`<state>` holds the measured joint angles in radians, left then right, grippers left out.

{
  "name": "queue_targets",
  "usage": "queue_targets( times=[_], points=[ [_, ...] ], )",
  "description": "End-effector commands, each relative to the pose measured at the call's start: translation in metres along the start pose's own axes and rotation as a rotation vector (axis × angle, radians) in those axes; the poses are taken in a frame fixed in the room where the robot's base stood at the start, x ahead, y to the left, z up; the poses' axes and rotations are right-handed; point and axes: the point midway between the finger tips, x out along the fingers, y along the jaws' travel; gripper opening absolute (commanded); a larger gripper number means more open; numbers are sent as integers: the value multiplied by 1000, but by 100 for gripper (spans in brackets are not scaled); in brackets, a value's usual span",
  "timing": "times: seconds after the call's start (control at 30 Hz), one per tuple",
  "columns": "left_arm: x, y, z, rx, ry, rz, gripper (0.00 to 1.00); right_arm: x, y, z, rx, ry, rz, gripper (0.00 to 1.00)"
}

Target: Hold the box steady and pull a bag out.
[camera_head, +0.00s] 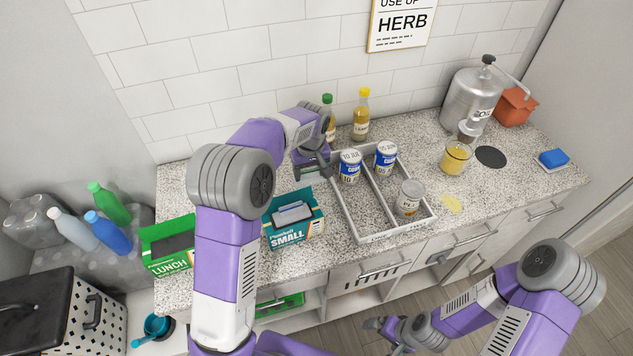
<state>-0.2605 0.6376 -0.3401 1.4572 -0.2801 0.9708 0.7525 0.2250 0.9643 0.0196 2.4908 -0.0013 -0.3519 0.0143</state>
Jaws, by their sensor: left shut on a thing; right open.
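A teal box marked SMALL (286,237) stands open-topped on the counter, with pale bags (293,212) showing inside. A green box marked LUNCH (168,262) stands to its left, also open, with dark contents. My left gripper (313,178) points down at the back right edge of the teal box. It is shut and appears to grip that edge, though its fingertips are partly hidden. My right gripper (382,328) is open and empty, low in front of the counter and away from both boxes.
A divided tray (341,212) with several cans is right of the teal box. Two bottles (360,115) stand behind, near my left wrist. A glass (456,158) and metal dispenser (470,99) are further right. Drawer handles (382,269) project near my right gripper.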

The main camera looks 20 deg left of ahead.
Motion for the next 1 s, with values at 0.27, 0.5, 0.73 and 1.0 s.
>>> queue_targets(
  times=[0.27,0.5,0.73,1.0],
  points=[
    [39,-1,6,0,-3,-2,26,7,2,0,0,0,0,99],
    [55,0,8,1,0,1,26,9,3,0,0,0,0,99],
    [55,0,8,1,0,1,26,9,3,0,0,0,0,99],
    [57,0,8,1,0,1,88,10,4,0,0,0,0,99]
  ],
)
